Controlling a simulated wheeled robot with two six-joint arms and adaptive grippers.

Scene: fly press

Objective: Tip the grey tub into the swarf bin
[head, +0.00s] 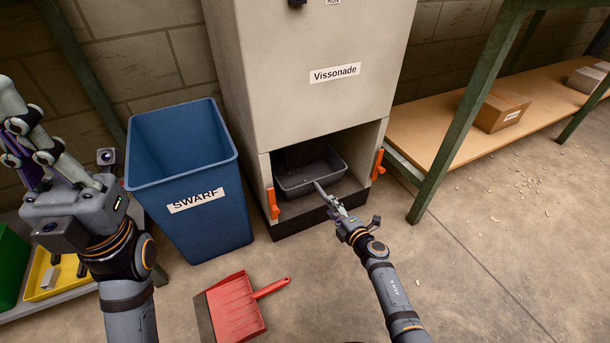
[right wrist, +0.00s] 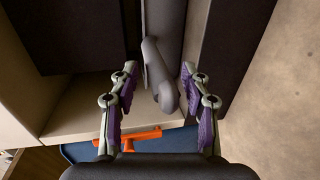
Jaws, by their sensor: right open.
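The grey tub (head: 310,176) sits in the open bay at the bottom of the machine cabinet, its handle sticking out towards me. My right gripper (head: 328,197) is at the handle. In the right wrist view the handle (right wrist: 160,75) lies between the open fingers of that gripper (right wrist: 160,88), with gaps at both sides. The blue swarf bin (head: 203,222) stands upright left of the cabinet and its visible inside looks empty. My left gripper (head: 22,135) is raised at the left, in front of the bin; its fingers overlap, so its opening is unclear.
The cabinet (head: 305,75) has orange latches (head: 273,203) at both sides of the bay. A red dustpan (head: 235,307) lies on the floor in front of the bin. A green table leg (head: 455,130) and a low shelf with boxes (head: 497,110) stand right. Floor at right is mostly clear.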

